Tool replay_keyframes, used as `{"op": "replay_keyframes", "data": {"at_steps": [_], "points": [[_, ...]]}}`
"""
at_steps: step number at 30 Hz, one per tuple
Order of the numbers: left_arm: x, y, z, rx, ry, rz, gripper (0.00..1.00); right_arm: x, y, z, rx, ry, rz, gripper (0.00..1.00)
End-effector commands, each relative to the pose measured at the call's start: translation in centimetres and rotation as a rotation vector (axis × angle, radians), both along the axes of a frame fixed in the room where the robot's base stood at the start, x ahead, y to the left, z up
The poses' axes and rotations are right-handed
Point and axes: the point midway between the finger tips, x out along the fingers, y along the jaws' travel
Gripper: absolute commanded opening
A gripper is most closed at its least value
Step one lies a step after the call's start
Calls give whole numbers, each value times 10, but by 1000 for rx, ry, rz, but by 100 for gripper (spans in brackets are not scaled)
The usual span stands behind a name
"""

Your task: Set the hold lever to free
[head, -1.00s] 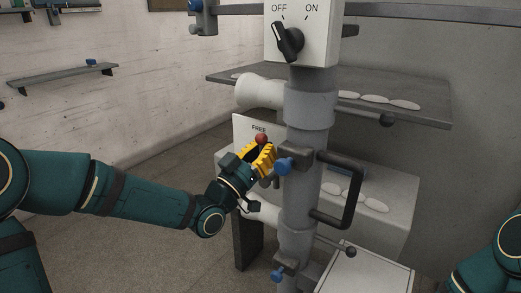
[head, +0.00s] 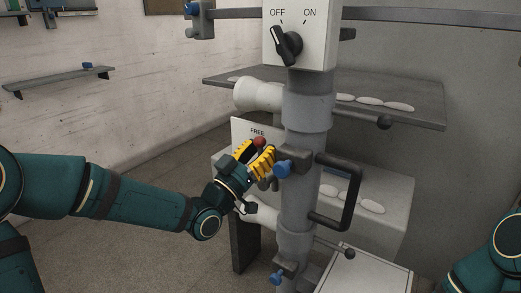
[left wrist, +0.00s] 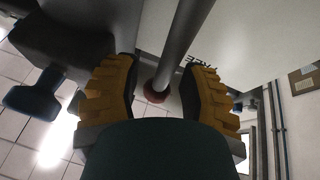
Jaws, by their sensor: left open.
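The hold lever shows as a red knob (head: 259,141) in front of a white plate (head: 241,133) marked FREE, left of the grey column. In the left wrist view the red knob (left wrist: 155,93) sits between the yellow fingers, with a grey rod (left wrist: 184,32) running up from it. My left gripper (head: 254,156) is open around the knob, with space visible on both sides of it. The plate's lower part and any other marking on it are hidden. My right arm shows at the right edge, but its gripper is out of view.
The grey column (head: 307,110) stands right beside my left gripper, with a blue-knobbed clamp (head: 282,169) close to the fingers and a dark handle (head: 347,195) to the right. An OFF/ON switch box (head: 300,30) is above. Open floor lies left of the machine.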

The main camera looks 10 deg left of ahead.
Motion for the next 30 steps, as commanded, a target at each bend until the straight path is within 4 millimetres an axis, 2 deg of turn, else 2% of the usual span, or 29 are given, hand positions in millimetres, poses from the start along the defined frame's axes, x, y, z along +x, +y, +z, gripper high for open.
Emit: {"op": "replay_keyframes", "data": {"at_steps": [5,18,24,30], "points": [[-15,9,-9,2,3,3,43,0,0,0,0,0,0,47],[-82,44,-41,2,0,2,43,0,0,0,0,0,0,47],[-94,50,-47,-1,-1,0,43,0,0,0,0,0,0,47],[-96,51,-47,-1,-3,0,43,0,0,0,0,0,0,47]]}}
